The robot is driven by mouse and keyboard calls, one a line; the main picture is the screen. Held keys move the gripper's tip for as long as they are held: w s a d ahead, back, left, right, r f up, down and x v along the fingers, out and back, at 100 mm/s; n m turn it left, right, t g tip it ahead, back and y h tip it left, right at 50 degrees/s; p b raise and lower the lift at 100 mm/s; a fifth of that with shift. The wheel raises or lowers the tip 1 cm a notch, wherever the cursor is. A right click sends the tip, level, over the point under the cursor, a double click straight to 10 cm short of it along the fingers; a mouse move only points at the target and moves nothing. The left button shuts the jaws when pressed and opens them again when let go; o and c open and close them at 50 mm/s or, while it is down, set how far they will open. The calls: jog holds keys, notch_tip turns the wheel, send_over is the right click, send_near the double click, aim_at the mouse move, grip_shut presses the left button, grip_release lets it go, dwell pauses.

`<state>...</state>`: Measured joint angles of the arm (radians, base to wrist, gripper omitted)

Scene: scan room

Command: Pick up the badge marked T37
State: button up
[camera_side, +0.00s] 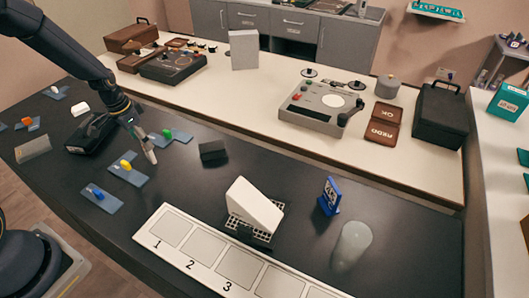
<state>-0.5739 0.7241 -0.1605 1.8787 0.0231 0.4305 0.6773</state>
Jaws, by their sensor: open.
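No marking T37 is legible in the side view, so I cannot tell which thing is that badge. A blue upright piece (329,197) with a small pale print stands on the dark table, right of centre; its print is too small to read. Several flat blue-grey plates with coloured knobs lie at the left, among them one with a yellow knob (128,169), one with a blue knob (100,196) and one with a green knob (170,136). My gripper (146,146) is open and empty, pointing down above the table near the yellow-knob and green-knob plates.
A white numbered strip (175,225) lies along the front edge. A white wedge on a black grid stand (254,207), a translucent rounded object (352,245) and a small dark block (213,151) stand on the table. The dark surface between block and wedge is clear.

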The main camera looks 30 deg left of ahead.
aim_at(150, 152)
jog(key=f, duration=0.4)
jog(key=w+f, duration=0.1)
jog(key=f, duration=0.1)
jog(key=shift+d+f, duration=0.1)
jog(key=shift+f, duration=0.2)
jog(key=shift+c, duration=0.3)
jog(key=c, duration=1)
